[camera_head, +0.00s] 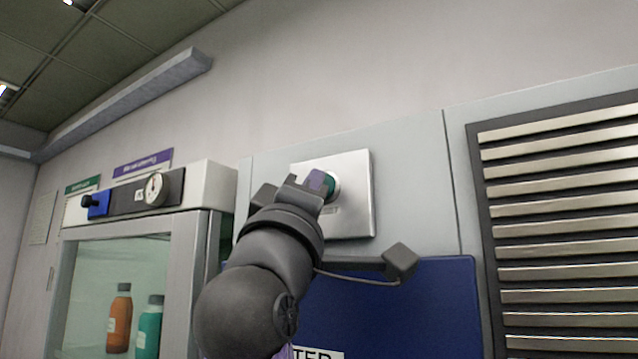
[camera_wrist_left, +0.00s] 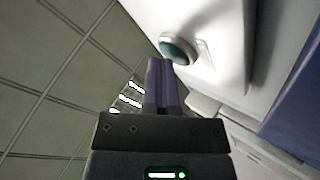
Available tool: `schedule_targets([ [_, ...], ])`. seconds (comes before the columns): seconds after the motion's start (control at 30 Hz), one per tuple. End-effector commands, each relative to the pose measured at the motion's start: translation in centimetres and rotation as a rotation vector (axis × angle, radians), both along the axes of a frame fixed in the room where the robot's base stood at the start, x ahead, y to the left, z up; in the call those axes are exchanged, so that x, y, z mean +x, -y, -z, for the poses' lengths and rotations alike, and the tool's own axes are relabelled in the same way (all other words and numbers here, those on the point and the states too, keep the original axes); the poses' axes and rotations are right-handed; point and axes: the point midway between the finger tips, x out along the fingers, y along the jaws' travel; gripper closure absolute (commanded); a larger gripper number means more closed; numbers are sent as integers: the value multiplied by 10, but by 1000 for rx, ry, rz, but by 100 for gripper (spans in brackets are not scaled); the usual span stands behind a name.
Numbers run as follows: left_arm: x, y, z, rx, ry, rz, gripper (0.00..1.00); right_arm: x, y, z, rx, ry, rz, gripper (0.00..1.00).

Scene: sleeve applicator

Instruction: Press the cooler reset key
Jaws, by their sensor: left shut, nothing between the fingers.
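The cooler reset key is a round green button (camera_head: 329,185) in a pale ring on a silver square plate (camera_head: 352,215) on the wall panel. In the left wrist view the green button (camera_wrist_left: 178,48) shows just above and to the right of the fingertips. My left gripper (camera_head: 317,182) is shut and empty, its purple fingers close together at the button's left side and partly covering it. In the left wrist view the left gripper's fingertips (camera_wrist_left: 160,64) are very close to the button; I cannot tell whether they touch. My right gripper is not in view.
A dark blue panel (camera_head: 430,310) is below the plate. A slatted vent (camera_head: 565,220) is at the right.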

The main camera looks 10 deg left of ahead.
Motion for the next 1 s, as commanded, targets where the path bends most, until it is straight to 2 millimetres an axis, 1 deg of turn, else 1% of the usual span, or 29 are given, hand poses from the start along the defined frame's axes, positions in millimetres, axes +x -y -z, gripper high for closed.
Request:
schedule_targets([
  [0.13,-3,-1,1,0,0,0,100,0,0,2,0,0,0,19],
  [0.4,-15,-6,1,-1,0,1,100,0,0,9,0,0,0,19],
  [0.67,-16,-6,0,0,0,0,100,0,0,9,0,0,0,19],
  [1.0,-47,-17,2,0,3,-1,100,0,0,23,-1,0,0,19],
])
